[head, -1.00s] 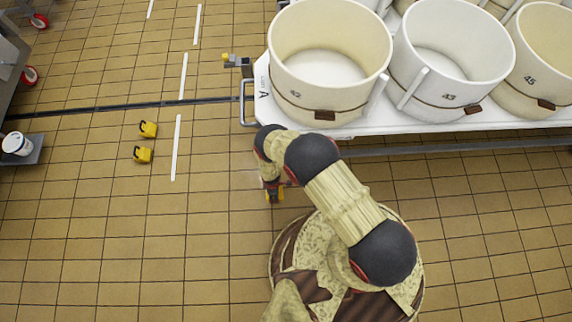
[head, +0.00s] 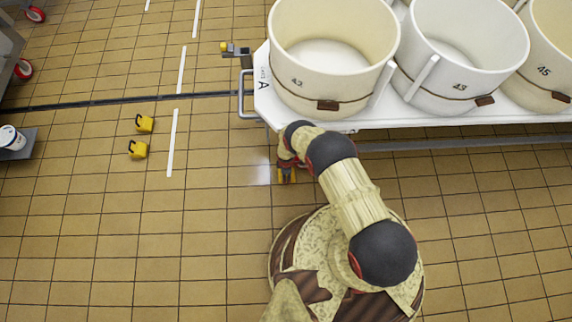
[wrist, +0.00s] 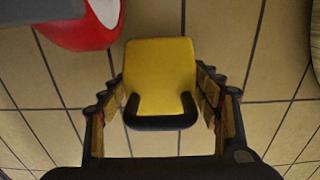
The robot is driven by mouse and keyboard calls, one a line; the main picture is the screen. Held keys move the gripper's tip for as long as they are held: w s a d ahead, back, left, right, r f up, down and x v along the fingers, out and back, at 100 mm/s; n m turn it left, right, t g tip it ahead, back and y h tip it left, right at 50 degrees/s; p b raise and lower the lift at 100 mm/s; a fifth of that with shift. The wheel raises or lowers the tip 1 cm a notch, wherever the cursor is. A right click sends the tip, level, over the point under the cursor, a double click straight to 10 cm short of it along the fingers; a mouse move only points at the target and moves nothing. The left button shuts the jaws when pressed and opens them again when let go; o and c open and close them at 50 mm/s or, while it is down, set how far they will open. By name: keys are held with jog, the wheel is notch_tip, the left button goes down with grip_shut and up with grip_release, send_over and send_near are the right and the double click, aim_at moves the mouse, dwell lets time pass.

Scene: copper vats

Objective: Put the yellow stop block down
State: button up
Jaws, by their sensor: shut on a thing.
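The yellow stop block (wrist: 160,75) with its black handle (wrist: 160,117) sits between the fingers of my gripper (wrist: 164,118) in the wrist view. The fingers are shut on it, one on each side. In the head view my gripper (head: 286,176) is low in front of the near left corner of the white trolley, mostly hidden under my arm. Tiled floor (wrist: 270,60) lies beneath the block. I cannot tell whether the block touches the floor.
Two more yellow blocks (head: 144,123) (head: 138,149) stand on the floor at left. The white trolley (head: 262,92) carries several cream vats (head: 325,85). A red wheel-like part (wrist: 85,30) shows close by in the wrist view. Floor left of my gripper is clear.

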jog(key=shift+f+b, duration=0.4)
jog(key=shift+f, duration=0.95)
jog(key=shift+s+f, duration=0.1)
jog(key=o, duration=1.8)
